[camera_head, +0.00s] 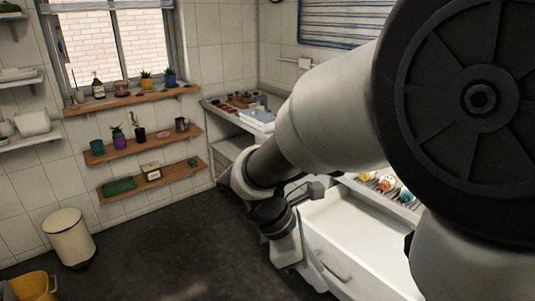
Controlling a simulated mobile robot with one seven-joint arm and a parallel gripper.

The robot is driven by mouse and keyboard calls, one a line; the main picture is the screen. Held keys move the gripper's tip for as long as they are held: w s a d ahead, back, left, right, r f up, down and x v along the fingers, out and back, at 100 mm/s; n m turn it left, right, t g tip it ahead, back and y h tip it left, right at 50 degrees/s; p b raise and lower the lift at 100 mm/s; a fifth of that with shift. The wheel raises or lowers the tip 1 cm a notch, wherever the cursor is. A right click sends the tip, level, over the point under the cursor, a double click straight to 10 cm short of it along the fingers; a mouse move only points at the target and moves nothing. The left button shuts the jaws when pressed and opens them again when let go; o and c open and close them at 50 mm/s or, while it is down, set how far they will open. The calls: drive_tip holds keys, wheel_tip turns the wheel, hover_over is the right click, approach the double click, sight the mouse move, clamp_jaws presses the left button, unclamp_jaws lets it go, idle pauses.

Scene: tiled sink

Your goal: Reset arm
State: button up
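My arm crosses the right half of the head view, from a large dark joint at the upper right down to a wrist near the middle. The end of my arm, with my gripper (286,252), points downward in front of the white sink front. The fingers cannot be made out, so I cannot tell whether they are open or shut. No held object can be seen. My arm hides part of the counter and sink behind it.
Wall shelves (150,145) hold pots at left. A cream bin (68,237) and yellow bucket (34,287) stand on the floor. The dark floor between is clear.

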drive_tip(key=s+d+r+m+t+y+p, duration=0.2)
drive_tip(key=s+r+m+y, duration=0.1)
drive_tip(key=r+m, duration=0.5)
drive_tip(key=s+d+r+m+t+y+p, duration=0.2)
drive_tip(key=s+r+m+t+y, duration=0.1)
drive_tip(key=r+m, duration=0.5)
drive_tip(key=shift+s+d+r+m, duration=0.3)
drive_tip(key=shift+s+m, duration=0.35)
drive_tip(key=shift+m, duration=0.35)
